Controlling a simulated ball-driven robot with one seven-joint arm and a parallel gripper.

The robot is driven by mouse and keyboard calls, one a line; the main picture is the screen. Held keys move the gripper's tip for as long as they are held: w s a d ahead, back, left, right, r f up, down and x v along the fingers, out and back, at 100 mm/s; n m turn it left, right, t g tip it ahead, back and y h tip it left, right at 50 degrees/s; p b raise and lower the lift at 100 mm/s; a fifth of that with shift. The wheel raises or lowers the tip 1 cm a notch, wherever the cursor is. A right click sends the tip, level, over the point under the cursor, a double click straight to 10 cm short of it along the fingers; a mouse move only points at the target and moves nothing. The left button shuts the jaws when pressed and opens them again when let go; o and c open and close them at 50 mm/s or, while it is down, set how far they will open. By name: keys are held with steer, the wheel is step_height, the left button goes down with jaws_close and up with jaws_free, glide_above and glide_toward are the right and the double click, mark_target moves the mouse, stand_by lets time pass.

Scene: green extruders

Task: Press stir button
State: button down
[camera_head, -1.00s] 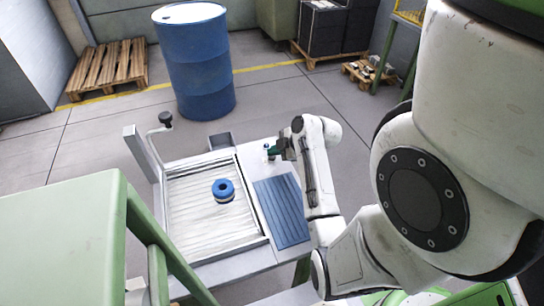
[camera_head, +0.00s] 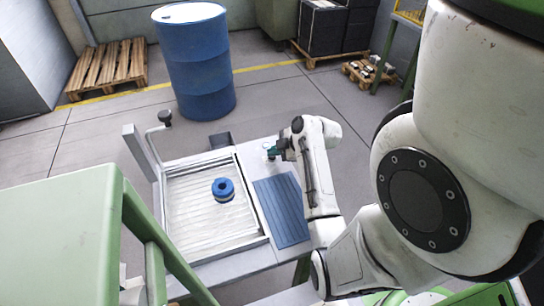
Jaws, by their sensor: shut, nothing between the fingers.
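My arm reaches over the right side of a grey work table (camera_head: 232,262). My gripper (camera_head: 272,154) is at the table's back right, pointing left, and looks small and dark here. A small light-topped button-like part (camera_head: 268,144) shows right beside the fingertips. I cannot tell whether the fingers touch it. No label for a stir button is readable. The gripper is shut and holds nothing.
A blue ring-shaped part (camera_head: 223,187) sits on the ribbed tray (camera_head: 184,215). A blue slatted panel (camera_head: 281,211) lies right of the tray. A lever with a black knob (camera_head: 165,117) stands at the left. A green frame (camera_head: 60,235) fills the lower left. A blue drum (camera_head: 200,65) stands behind.

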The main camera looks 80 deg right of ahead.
mark_target(275, 158)
steer(key=shift+f, duration=0.1)
stand_by(0.3)
steer(key=shift+r+p, duration=0.4)
steer(key=shift+r+p, duration=2.4)
steer(key=shift+r, duration=0.6)
